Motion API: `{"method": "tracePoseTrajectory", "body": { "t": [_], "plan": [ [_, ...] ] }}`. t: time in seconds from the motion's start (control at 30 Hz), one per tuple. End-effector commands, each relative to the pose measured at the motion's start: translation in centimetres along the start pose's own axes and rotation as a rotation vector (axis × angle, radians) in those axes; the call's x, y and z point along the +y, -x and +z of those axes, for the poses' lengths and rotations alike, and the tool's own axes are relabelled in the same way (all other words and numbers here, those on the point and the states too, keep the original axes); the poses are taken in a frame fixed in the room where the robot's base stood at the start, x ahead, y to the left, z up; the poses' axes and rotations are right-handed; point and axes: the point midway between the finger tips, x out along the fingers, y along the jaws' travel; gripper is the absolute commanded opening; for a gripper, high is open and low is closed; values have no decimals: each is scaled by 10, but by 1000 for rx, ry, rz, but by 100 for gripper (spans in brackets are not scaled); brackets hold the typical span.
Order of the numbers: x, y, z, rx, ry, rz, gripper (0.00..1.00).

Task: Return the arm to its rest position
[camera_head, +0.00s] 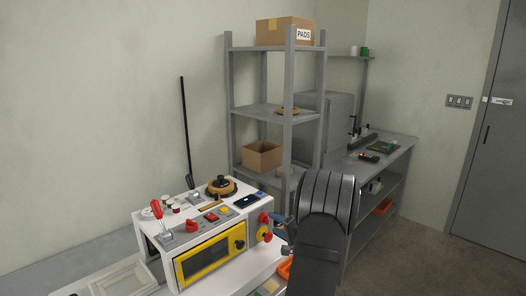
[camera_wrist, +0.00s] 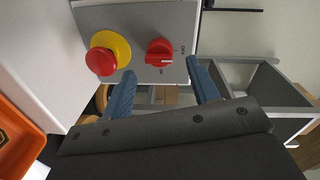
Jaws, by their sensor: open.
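My gripper (camera_head: 281,225) is at the right end of the white box former (camera_head: 147,236), beside its side controls. In the wrist view its two blue fingers (camera_wrist: 160,72) are spread apart with nothing between their tips. A red rotary switch (camera_wrist: 160,52) on the grey side panel (camera_wrist: 135,17) lies just beyond the gap between the fingertips, with its handle lying sideways. A red emergency-stop button (camera_wrist: 101,61) on a yellow base is left of the switch. I cannot tell how near the fingertips are to the panel. My dark arm hides part of the workbench in the head view.
The box former's yellow-framed window (camera_head: 210,257) faces forward. A red-handled lever (camera_head: 157,210) rises from its top. Behind stands a grey shelf rack (camera_head: 289,120) with cardboard boxes. A grey side bench (camera_head: 390,150) stands right. An orange tray (camera_wrist: 15,135) is at lower left in the wrist view.

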Motion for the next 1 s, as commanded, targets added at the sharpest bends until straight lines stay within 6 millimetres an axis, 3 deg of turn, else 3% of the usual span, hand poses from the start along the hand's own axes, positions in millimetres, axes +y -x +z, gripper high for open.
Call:
{"method": "tracePoseTrajectory", "body": {
  "t": [0.63,0.67,0.7,1.0],
  "plan": [
    [-2,132,-1,5,2,-2,55],
    [-2,133,-1,2,2,-3,55],
    [-2,118,1,-4,3,-4,55],
    [-1,57,1,-4,1,-2,55]
  ]
}}
